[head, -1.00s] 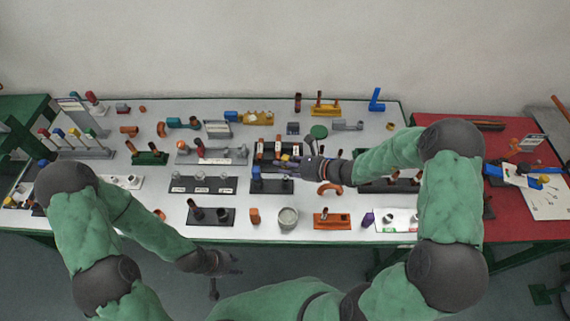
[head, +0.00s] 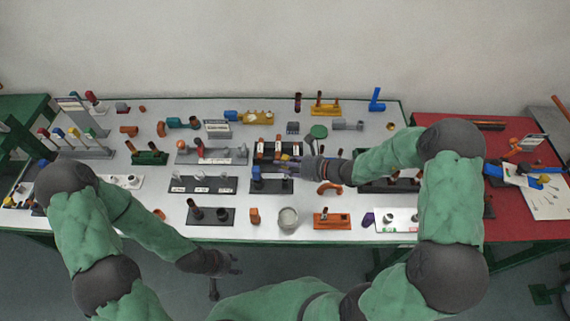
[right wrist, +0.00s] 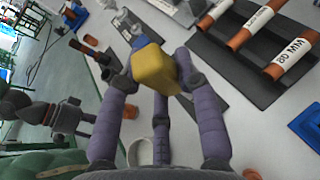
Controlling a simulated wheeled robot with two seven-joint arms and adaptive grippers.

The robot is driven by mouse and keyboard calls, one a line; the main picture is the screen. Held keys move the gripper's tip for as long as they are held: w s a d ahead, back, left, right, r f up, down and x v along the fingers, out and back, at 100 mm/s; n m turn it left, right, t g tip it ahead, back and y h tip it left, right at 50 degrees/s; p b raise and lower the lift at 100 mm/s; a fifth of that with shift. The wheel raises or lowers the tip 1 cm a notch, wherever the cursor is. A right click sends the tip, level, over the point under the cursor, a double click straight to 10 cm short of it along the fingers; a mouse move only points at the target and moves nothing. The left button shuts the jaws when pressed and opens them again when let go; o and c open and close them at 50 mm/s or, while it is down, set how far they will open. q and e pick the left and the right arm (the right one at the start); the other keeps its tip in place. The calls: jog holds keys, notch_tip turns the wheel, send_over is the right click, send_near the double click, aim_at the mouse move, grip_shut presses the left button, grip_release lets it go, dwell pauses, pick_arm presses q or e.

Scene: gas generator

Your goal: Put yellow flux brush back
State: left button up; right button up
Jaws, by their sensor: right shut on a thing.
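My right gripper (right wrist: 150,75) is shut on the yellow flux brush. In the right wrist view the brush (right wrist: 153,68) shows as a yellow block between the purple-grey fingers; its lower part is hidden. In the head view the right gripper (head: 289,167) is over the middle of the white table, beside a black stand with a blue part (head: 256,174). Only a small bit of yellow shows at its fingertips there. My left gripper (head: 232,264) is open and empty, low in front of the table's front edge.
A black rack with labelled orange tubes (right wrist: 262,40) is close to the right gripper. A clear cup (head: 288,218) and an orange stand (head: 331,221) are along the front. Many small stands crowd the white table (head: 280,236). A red table (head: 460,215) adjoins on the right.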

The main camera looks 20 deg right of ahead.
jog(key=shift+f+b, duration=2.25)
jog(key=shift+f, duration=0.5)
jog(key=o, duration=1)
jog(key=shift+o, duration=0.2)
jog(key=shift+d, duration=0.1)
jog(key=v, duration=1.2)
